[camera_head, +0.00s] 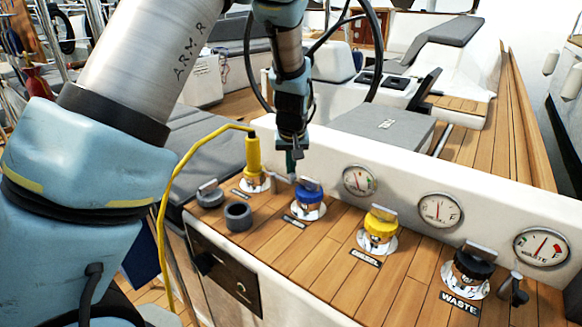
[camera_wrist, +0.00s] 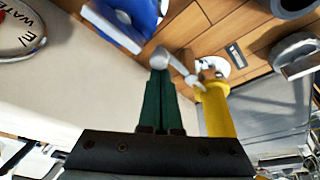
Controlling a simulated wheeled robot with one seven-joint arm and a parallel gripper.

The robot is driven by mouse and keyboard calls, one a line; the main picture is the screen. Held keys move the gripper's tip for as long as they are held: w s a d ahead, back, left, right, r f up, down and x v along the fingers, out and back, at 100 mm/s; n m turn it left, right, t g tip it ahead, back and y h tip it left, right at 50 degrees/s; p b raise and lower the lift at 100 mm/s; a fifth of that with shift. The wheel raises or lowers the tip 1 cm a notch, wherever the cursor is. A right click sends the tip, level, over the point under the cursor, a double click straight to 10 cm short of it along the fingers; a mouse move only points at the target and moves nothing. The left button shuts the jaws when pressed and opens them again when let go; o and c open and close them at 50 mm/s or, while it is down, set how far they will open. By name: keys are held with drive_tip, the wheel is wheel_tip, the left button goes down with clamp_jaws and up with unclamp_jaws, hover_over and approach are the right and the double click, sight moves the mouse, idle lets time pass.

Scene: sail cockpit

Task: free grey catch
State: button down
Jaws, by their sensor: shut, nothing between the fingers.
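The grey catch (camera_wrist: 178,66) is a small lever with a rounded knob end. It sits beside the yellow plug (camera_wrist: 215,110), which stands upright in a chrome deck fitting; the plug also shows in the head view (camera_head: 253,155). My gripper (camera_head: 291,168) points down just right of the plug. In the wrist view its green fingers (camera_wrist: 159,78) are together and empty, with their tips at the catch's knob end. I cannot tell whether they touch it. The catch is small and partly hidden by the fingers in the head view.
The blue cap (camera_head: 309,192) stands close to the right of my fingers. The yellow cap (camera_head: 381,223) and black cap (camera_head: 473,265) are farther right. A grey ring (camera_head: 238,216) and grey-topped cap (camera_head: 210,193) lie left. A yellow cable (camera_head: 178,170) loops down; a white wall with gauges stands behind.

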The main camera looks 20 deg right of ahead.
drive_tip(key=shift+s+a+m+b, duration=0.1)
drive_tip(key=shift+a+m+b, duration=0.2)
drive_tip(key=shift+m, duration=0.2)
drive_tip(key=a+m+g+h+p, duration=0.2)
drive_tip(key=a+m+g+p, duration=0.2)
drive_tip(key=m, duration=1)
drive_tip(key=a+p, duration=0.1)
drive_tip(key=a, duration=0.1)
drive_tip(key=shift+a+h, duration=0.3)
drive_tip(key=shift+w, duration=0.25)
drive_tip(key=shift+w+d+p, duration=0.3)
drive_tip(key=shift+w+d, duration=0.15)
drive_tip(key=shift+d, duration=0.1)
